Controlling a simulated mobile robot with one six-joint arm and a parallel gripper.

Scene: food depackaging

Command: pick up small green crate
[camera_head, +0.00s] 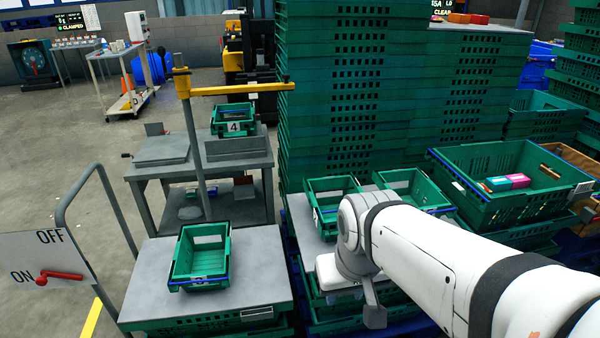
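Several small green crates are in view, and which one the task means cannot be told. One small green crate (202,262), with a blue handle, stands empty on the left grey tabletop. Two more small green crates, one left (322,212) and one right (425,181), stand on the grey top behind my arm, partly hidden by it. Another small green crate (233,128), marked 4, sits on the workbench behind. My arm reaches in from the lower right. My gripper (374,312) is at its end, right of the left tabletop and apart from that crate; its fingers are not clear.
Tall stacks of green crates (335,90) rise behind my arm. A larger green crate (505,205) with coloured boxes stands at right. A yellow-armed post (195,130) stands behind the left tabletop (265,270). An ON/OFF lever panel (45,258) is at far left.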

